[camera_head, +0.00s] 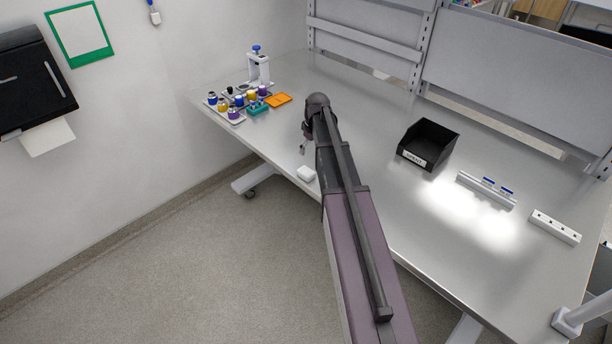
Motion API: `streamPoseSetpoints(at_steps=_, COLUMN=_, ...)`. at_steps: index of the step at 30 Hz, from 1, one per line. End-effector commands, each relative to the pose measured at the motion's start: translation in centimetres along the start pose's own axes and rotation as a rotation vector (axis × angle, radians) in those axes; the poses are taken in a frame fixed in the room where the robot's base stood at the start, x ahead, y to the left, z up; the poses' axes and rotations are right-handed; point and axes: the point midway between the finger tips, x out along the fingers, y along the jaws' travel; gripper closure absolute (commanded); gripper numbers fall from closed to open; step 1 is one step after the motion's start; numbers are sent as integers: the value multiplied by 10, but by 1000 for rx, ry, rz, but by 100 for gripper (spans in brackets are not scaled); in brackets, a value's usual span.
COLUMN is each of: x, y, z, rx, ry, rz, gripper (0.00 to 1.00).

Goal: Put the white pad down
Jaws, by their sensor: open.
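The white pad (306,174) is a small white block lying at the front edge of the metal table (385,185), just left of my arm. My gripper (303,150) is a little behind the pad and appears above the table top. It is open and apart from the pad, with nothing visible between its fingers. The gripper is small in this view and partly hidden by my wrist.
Several coloured bottles (234,113), an orange tray (278,100) and a white stand (259,70) are at the table's far left. A black bin (428,145), a rail with blue parts (487,190) and a white block with holes (555,227) stand right of my arm.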

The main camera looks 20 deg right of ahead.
Motion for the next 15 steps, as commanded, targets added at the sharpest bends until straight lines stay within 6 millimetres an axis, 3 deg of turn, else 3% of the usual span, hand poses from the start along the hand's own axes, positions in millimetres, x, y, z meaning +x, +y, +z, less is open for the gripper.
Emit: streamPoseSetpoints(at_steps=15, x=44, y=0, z=0, rx=0, ry=0, rz=0, gripper=0)
